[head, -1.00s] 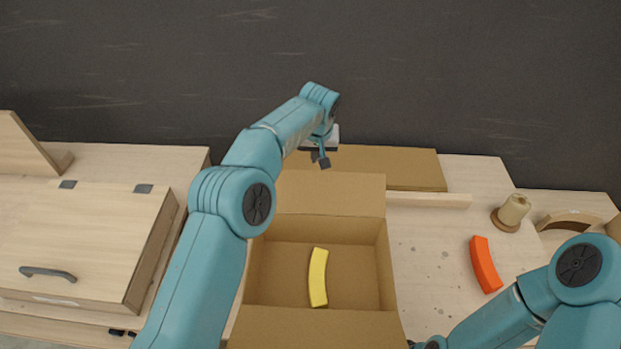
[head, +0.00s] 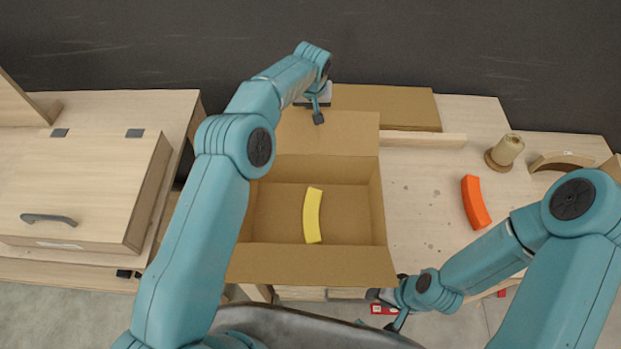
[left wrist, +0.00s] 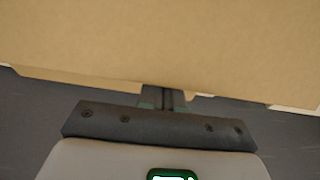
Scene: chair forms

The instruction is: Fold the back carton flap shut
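The open cardboard carton (head: 318,172) stands on the table with its back flap (head: 345,135) raised at the far side and its front flap (head: 310,265) spread toward me. A yellow curved piece (head: 312,215) lies inside. My left gripper (head: 318,117) is at the upper left part of the back flap. In the left wrist view its fingers (left wrist: 163,98) are together, with nothing seen between them, and cardboard (left wrist: 165,40) fills the upper picture. I cannot tell whether they touch it. My right gripper (head: 398,318) is low, beside the front flap's right corner, its fingers partly hidden.
An orange curved piece (head: 474,202) and a wooden spool (head: 504,152) are on the right. A wooden box with a handle (head: 85,190) is on the left.

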